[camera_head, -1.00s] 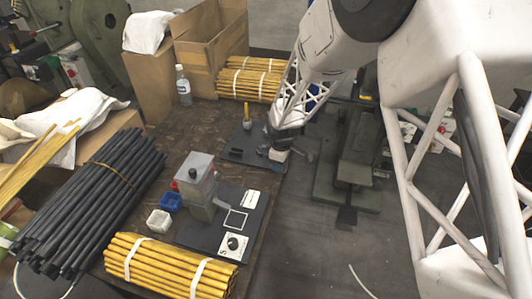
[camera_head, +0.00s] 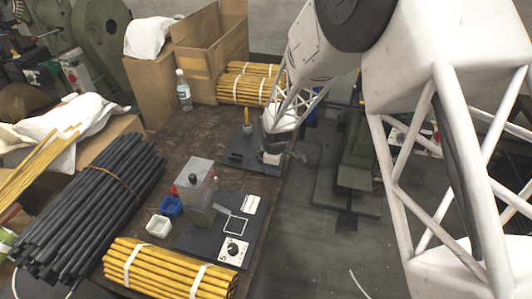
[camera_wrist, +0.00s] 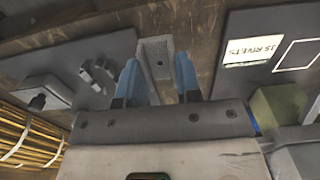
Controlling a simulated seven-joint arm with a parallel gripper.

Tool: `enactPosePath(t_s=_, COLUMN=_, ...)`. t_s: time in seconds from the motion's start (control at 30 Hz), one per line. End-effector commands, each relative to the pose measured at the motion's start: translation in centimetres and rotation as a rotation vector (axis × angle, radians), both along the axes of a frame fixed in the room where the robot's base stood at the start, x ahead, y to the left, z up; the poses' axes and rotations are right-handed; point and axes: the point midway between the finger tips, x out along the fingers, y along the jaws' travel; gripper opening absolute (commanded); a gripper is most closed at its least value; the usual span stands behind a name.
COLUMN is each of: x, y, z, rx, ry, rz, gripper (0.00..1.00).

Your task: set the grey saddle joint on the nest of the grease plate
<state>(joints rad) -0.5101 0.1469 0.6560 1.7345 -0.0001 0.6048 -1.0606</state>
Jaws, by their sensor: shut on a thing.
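The dark plate (camera_wrist: 75,55) to the left, which I take for the grease plate, carries upright grey pieces (camera_wrist: 98,76), perhaps the nest. The joint is beside this plate's edge; its height above the table is unclear. In the head view, my gripper (camera_head: 272,158) is at the right edge of the far dark plate (camera_head: 235,158). The joint is hard to make out there.
The near plate (camera_head: 190,236) bears a grey press (camera_head: 197,180), a white square outline and a dial. Blue (camera_head: 171,206) and white (camera_head: 158,226) bins stand left of it. Yellow rod bundles (camera_head: 170,268) lie at the front and back (camera_head: 240,84). Bare table lies left of the far plate.

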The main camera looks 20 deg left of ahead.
Motion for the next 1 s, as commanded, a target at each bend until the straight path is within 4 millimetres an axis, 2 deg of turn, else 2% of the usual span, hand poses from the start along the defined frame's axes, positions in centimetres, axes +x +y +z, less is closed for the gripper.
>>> enactPosePath(t_s=0.7, x=9.3, y=5.0, z=-1.0, rx=0.001, ry=-0.001, rz=0.000, gripper=0.09)
enactPosePath(t_s=1.0, x=10.8, y=5.8, z=-1.1, rx=0.000, ry=0.000, rz=0.000, gripper=0.09)
